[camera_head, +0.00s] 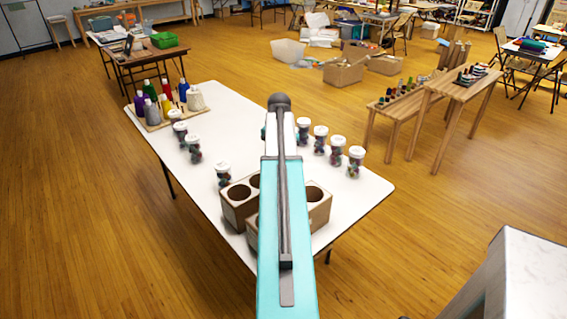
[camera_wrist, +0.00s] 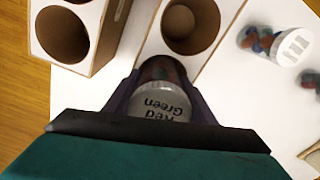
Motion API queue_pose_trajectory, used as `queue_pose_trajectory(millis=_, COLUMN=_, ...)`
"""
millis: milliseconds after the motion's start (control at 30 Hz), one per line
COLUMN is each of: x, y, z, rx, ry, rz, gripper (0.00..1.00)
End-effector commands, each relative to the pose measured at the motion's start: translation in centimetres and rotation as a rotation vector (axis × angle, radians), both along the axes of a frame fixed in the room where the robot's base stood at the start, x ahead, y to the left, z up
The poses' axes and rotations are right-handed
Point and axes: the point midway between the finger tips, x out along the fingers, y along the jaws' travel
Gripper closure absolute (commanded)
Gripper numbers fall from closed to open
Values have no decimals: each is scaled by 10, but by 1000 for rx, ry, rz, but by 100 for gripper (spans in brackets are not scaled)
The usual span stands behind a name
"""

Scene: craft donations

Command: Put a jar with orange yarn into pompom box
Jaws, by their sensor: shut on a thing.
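My gripper (camera_wrist: 160,92) is shut on a jar (camera_wrist: 160,103) with a white lid reading "Red" and "Green" and dark reddish contents. In the wrist view the jar is close to a box (camera_wrist: 207,64) with a round hole. I cannot tell whether it touches the box. A pale ball-like thing (camera_wrist: 178,21) shows in that hole. Another box (camera_wrist: 84,65) with a round hole is at the left. In the head view my arm hides the gripper and held jar; boxes (camera_head: 229,211) (camera_head: 318,211) show on both sides. I cannot make out orange yarn or any box's label.
Several white-lidded jars stand on the white table (camera_head: 235,115), right (camera_head: 337,151) and left (camera_head: 223,175) of my arm. A tray (camera_head: 150,126) of colored bottles is at its far left corner. Wooden benches (camera_head: 440,92) stand beyond on the right.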

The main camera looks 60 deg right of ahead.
Motion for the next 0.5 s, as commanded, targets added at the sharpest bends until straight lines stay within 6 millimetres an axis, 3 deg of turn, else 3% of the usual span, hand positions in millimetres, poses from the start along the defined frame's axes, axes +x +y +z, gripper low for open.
queue_pose_trajectory(millis=33, x=-4, y=13, z=-30, rx=47, ry=13, rz=-4, gripper=74)
queue_pose_trajectory(millis=500, x=0, y=16, z=-30, rx=47, ry=14, rz=-4, gripper=74)
